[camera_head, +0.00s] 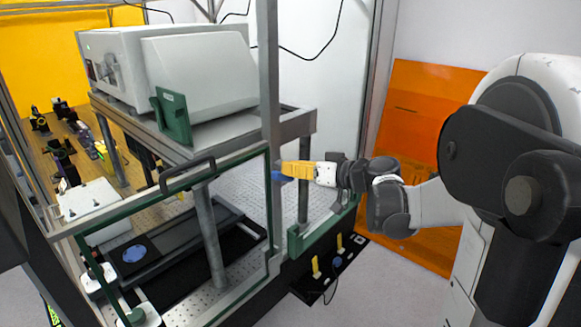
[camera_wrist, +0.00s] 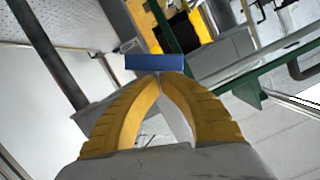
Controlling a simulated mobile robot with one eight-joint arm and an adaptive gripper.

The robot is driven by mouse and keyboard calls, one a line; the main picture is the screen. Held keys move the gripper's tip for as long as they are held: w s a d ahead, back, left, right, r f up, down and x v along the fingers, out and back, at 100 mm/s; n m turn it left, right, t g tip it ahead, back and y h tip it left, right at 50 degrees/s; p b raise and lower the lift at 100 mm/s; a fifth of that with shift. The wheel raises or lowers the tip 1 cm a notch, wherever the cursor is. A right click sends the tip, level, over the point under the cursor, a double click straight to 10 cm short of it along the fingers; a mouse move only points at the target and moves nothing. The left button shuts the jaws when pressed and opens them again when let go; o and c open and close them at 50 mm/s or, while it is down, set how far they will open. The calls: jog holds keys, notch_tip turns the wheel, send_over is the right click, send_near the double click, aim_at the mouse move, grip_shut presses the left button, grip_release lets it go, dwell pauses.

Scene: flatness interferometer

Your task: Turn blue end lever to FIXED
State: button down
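My gripper (camera_head: 285,172) is at the middle of the head view, beside a grey upright post, with its yellow fingers pointing left. In the wrist view the two bowed fingertips (camera_wrist: 159,76) meet and look shut. A flat blue bar (camera_wrist: 153,62) sits right at the tips; it also shows as a small blue piece (camera_head: 277,176) in the head view. It may be the blue end lever. I cannot tell whether the tips pinch it or only touch it. No FIXED marking is readable.
A green-framed clear door (camera_head: 268,200) stands close by my gripper, with a dark handle (camera_head: 187,176). A white instrument (camera_head: 200,75) sits on a grey stand. Below is a black panel (camera_head: 325,285) with yellow levers and a blue knob (camera_head: 337,262). Orange sheets lean at the wall.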

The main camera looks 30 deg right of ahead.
jog(key=shift+s+a+f+n+h, duration=0.1)
jog(key=shift+a+n+h, duration=0.2)
jog(key=shift+n, duration=0.3)
jog(key=shift+a+f, duration=0.1)
dwell(1.8)
